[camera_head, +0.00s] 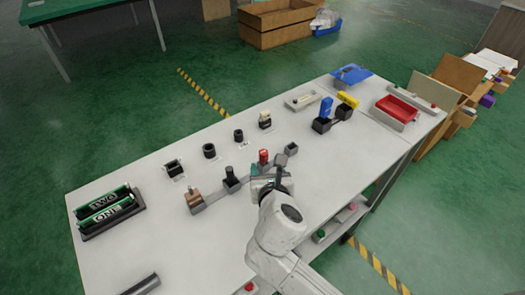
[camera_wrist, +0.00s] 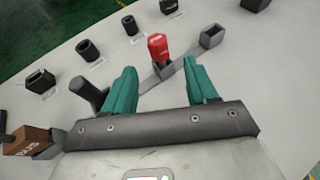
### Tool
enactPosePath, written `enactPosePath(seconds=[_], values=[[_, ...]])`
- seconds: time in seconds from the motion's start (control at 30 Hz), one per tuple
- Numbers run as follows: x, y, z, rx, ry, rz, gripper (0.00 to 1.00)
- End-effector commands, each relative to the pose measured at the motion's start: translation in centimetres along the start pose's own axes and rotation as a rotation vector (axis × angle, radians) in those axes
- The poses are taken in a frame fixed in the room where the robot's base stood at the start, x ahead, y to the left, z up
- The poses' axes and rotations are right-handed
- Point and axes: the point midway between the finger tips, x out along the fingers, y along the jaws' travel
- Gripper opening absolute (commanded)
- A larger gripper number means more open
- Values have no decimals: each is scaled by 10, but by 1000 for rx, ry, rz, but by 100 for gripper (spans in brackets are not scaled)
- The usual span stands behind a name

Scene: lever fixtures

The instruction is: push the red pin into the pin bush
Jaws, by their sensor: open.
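The red pin (camera_head: 264,155) stands upright near the middle of the white table, with its lower end at a small grey block (camera_wrist: 164,70). In the wrist view the red pin (camera_wrist: 157,45) has a bright red top and shows just beyond my fingertips, between them. My gripper (camera_wrist: 160,66) has teal fingers spread wide with nothing between them. In the head view my gripper (camera_head: 266,171) is right beside the pin on the near side. A hollow grey square socket (camera_wrist: 212,36) stands right of the pin, and round black bushes (camera_wrist: 89,49) stand behind. I cannot tell which is the pin bush.
A black upright lever (camera_head: 230,175) and a brown block (camera_head: 194,198) stand left of the pin along a grey bar. A blue-handled black fixture (camera_head: 326,108) and a red tray (camera_head: 397,108) are right.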

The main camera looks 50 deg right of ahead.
Motion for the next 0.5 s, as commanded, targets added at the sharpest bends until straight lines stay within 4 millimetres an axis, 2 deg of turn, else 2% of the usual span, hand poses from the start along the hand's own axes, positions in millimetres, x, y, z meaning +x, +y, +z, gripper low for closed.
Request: enactPosePath(seconds=[0.2,0.37,0.5], values=[[33,0,0,2,-1,-2,57],[42,0,0,1,0,-1,57],[57,-1,0,3,1,-4,57]])
